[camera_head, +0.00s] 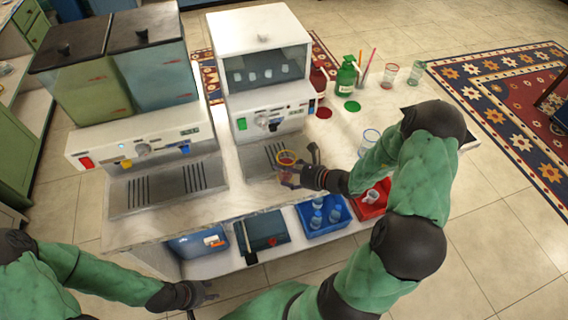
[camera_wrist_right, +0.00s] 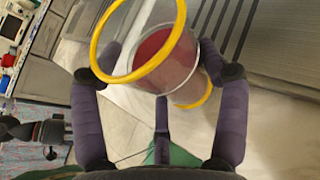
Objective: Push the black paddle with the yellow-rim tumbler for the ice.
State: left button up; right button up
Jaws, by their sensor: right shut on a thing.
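The yellow-rim tumbler (camera_head: 287,158) is a clear glass with a reddish lower part. My right gripper (camera_head: 297,172) is shut on it in front of the ice machine (camera_head: 262,75), over its drip tray. In the right wrist view the tumbler (camera_wrist_right: 152,50) sits tilted between the fingers of my right gripper (camera_wrist_right: 160,85), its mouth toward the camera. The black paddle (camera_head: 274,125) is on the ice machine's front, above and left of the tumbler and apart from it in the head view. My left gripper (camera_head: 205,292) is empty and looks open, low in front of the counter.
A two-tank drink dispenser (camera_head: 125,85) stands left of the ice machine. A green bottle (camera_head: 346,76), a red bottle (camera_head: 318,82) and other tumblers (camera_head: 389,75) stand on the counter's right side. Below are a blue bin (camera_head: 325,228) and a red bin (camera_head: 368,210).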

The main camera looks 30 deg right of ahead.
jog(key=shift+s+a, duration=0.2)
jog(key=shift+s, duration=0.7)
jog(key=shift+s+a, duration=0.2)
jog(key=shift+s, duration=0.65)
pick_arm(q)
jog(key=shift+r, duration=0.1)
